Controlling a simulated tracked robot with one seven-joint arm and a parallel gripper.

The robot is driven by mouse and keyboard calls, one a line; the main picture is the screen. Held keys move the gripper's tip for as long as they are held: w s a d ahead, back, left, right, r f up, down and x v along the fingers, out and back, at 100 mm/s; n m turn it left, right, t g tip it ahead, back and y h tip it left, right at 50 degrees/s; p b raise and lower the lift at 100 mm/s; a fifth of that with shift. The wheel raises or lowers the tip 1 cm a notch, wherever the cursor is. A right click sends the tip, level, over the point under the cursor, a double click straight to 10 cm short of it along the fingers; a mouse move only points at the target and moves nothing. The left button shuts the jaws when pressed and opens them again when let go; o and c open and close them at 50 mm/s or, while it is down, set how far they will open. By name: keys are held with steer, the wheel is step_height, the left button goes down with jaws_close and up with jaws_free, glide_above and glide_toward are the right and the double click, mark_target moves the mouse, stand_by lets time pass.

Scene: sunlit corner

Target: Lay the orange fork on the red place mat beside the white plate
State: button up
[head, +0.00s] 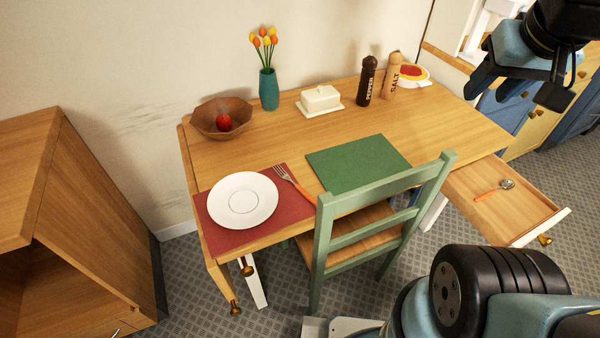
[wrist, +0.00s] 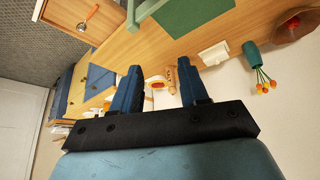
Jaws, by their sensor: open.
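The orange fork (head: 295,184), with an orange handle and metal tines, lies on the right part of the red place mat (head: 218,238), just right of the white plate (head: 242,200). Its tines point to the back and its handle end is near the mat's right edge. The fork and plate look apart. My gripper (head: 518,92) is at the upper right in the head view, far from the fork, open and empty. In the wrist view its two blue fingers (wrist: 158,68) are spread. The fork, red mat and plate do not show there.
A green chair (head: 323,240) stands at the front of the table, by a green mat (head: 358,163). An open drawer (head: 500,220) at the right holds an orange-handled spoon (head: 494,190). A bowl (head: 205,119), vase (head: 268,90), butter dish (head: 320,101) and two shakers stand at the back.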

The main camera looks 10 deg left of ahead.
steer(key=w+a+f+n+g, duration=0.2)
steer(key=w+a+f+n, duration=0.15)
steer(key=w+a, duration=0.4)
steer(key=n+g, duration=0.3)
steer(key=n, duration=0.3)
glide_above(298, 186)
step_height(298, 186, down, 21)
step_height(298, 186, down, 8)
steer(key=shift+a+f, duration=0.1)
steer(key=shift+f, duration=2.85)
steer(key=shift+c, duration=0.3)
jaws_close()
